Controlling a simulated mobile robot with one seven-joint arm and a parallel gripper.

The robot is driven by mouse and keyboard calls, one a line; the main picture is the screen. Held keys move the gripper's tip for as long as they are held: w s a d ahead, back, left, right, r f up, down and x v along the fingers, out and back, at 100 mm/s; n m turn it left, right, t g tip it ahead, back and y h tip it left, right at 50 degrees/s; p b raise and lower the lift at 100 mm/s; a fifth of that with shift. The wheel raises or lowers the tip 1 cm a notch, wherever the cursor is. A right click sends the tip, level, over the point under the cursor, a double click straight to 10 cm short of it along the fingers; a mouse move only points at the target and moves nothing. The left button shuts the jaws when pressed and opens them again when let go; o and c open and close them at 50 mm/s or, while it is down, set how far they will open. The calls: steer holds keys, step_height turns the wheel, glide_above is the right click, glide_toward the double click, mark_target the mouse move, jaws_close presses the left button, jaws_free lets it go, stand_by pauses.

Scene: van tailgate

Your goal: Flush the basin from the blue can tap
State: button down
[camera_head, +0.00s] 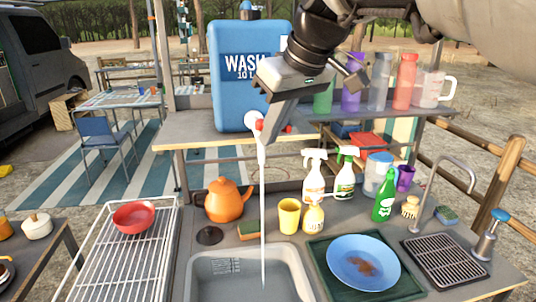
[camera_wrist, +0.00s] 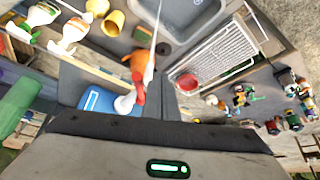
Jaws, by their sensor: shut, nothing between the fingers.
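The blue can (camera_head: 240,80), marked WASH, stands on the raised shelf. Its white tap (camera_head: 251,117) with a red part (camera_head: 259,125) sticks out low at the front. A thin white stream (camera_head: 262,200) runs from the tap down into the grey basin (camera_head: 205,262). The wrist view shows the red tap part (camera_wrist: 139,88), the can (camera_wrist: 96,100), the stream (camera_wrist: 155,35) and the basin (camera_wrist: 205,35). My gripper (camera_head: 270,130) is shut and empty, its tip right beside the tap; I cannot tell whether they touch.
An orange kettle (camera_head: 228,200), yellow cup (camera_head: 289,215), sponge (camera_head: 248,229) and spray bottles (camera_head: 314,175) stand behind the basin. A blue plate (camera_head: 345,250) with a brown stain lies right. A white rack (camera_head: 115,265) with a red bowl (camera_head: 134,216) is left.

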steer(key=w+d+r+p, duration=0.1)
steer(key=w+r+p, duration=0.3)
steer(key=r+p, duration=0.2)
steer(key=shift+d+p, duration=0.35)
steer(key=shift+p, duration=0.05)
stand_by(0.4)
steer(key=s+d+f+m+h+p, duration=0.1)
steer(key=s+d+f+m, duration=0.1)
steer(key=s, duration=0.5)
steer(key=s+d+f+m+h+p, duration=0.1)
steer(key=s+d+f+m, duration=0.2)
steer(key=s+d+f, duration=0.2)
steer(key=s+d+f+m+t+h+p, duration=0.1)
steer(key=s+d, duration=0.4)
steer(key=s, duration=0.5)
step_height(320, 180, down, 2)
steer(key=shift+s+d+f+m+h+p, duration=0.2)
steer(key=shift+d+f+m+h+p, duration=0.3)
steer(key=shift+m, duration=0.6)
